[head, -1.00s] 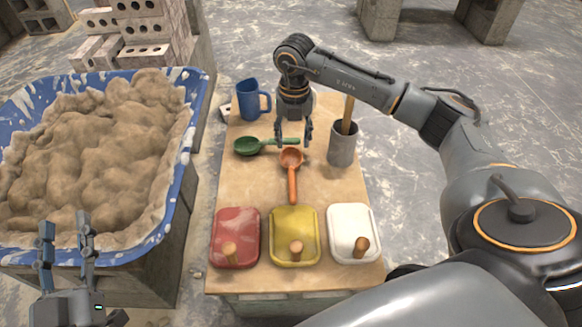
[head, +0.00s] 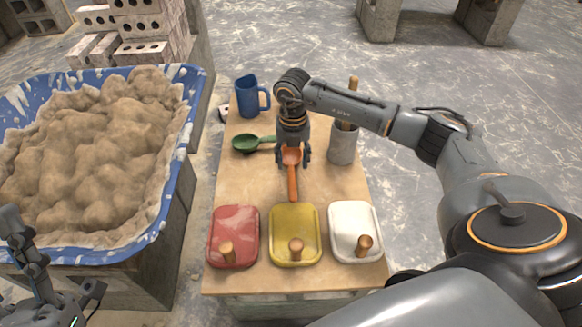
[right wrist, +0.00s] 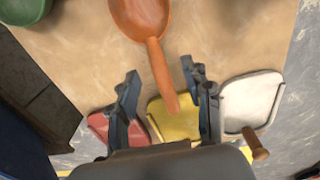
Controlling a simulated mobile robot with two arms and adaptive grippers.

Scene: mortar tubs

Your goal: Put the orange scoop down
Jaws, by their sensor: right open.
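The orange scoop (head: 292,182) lies on the wooden table top (head: 245,185), its handle pointing toward the trowels at the near edge. My right gripper (head: 293,163) is open above the scoop and partly hides its bowl. In the right wrist view the scoop (right wrist: 145,20) shows its bowl at the top, and its handle runs down between the two spread fingers (right wrist: 162,92), with a gap on each side. My left gripper (head: 22,240) is at the lower left by the mortar tub; whether its fingers are apart is unclear.
A green scoop (head: 246,143) lies close left of the orange one. A blue mug (head: 247,98) and a grey holder (head: 342,145) stand behind. Red (head: 234,228), yellow (head: 293,220) and white (head: 355,218) floats line the near edge. The mortar-filled blue tub (head: 183,95) is left.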

